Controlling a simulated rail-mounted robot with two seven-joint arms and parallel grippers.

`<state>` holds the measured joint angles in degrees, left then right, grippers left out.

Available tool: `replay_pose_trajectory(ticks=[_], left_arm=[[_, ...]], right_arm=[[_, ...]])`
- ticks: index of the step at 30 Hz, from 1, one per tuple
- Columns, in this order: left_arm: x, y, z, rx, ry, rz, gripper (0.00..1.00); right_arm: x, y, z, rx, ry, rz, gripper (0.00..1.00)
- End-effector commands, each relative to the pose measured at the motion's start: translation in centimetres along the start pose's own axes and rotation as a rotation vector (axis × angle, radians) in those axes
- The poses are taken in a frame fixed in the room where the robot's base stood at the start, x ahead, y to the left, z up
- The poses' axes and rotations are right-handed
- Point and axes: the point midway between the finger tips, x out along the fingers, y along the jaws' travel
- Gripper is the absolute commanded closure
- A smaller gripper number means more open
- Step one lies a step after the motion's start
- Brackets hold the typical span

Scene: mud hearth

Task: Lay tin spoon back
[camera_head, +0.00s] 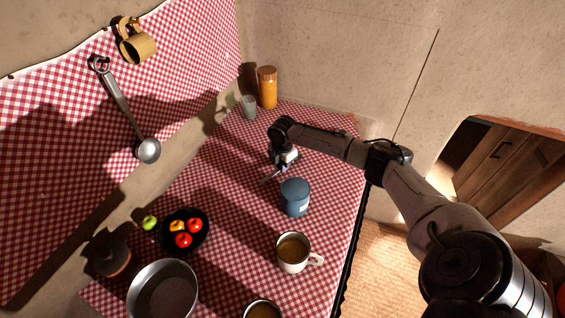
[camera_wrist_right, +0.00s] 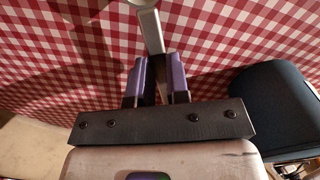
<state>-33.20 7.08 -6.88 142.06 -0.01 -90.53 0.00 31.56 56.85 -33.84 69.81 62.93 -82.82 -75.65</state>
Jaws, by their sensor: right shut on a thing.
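My right gripper (camera_head: 279,169) is low over the far part of the checked cloth, beyond the blue canister (camera_head: 295,198). In the right wrist view its two purple fingertips (camera_wrist_right: 156,82) are closed around the flat, pale metal handle of the tin spoon (camera_wrist_right: 150,32). The handle runs up out of the jaws to a pale rounded part cut off by the top edge. In the head view the spoon is a small thin shape beside the gripper, and I cannot tell whether it touches the cloth. My left gripper is not in view.
The blue canister stands close to the gripper. A mug of brown drink (camera_head: 292,251), a dark bowl of fruit (camera_head: 203,243) and a metal pan (camera_head: 163,291) stand nearer. An orange jar (camera_head: 267,88) and grey cup (camera_head: 249,107) stand behind. A ladle (camera_head: 122,110) hangs on the wall.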

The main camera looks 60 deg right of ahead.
Motion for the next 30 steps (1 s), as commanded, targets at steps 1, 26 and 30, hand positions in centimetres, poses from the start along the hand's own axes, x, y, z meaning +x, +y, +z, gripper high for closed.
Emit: replay_pose_trajectory(ticks=[1, 26, 30], left_arm=[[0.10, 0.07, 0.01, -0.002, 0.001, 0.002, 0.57], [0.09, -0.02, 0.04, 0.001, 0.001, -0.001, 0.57], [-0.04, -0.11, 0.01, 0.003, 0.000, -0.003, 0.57]], right_arm=[[0.26, 0.00, -0.01, 0.000, 0.000, 0.000, 1.00], [0.43, 0.00, 0.02, 0.000, 0.000, 0.000, 0.54], [-0.01, 0.01, 0.03, 0.000, 0.000, 0.001, 0.54]])
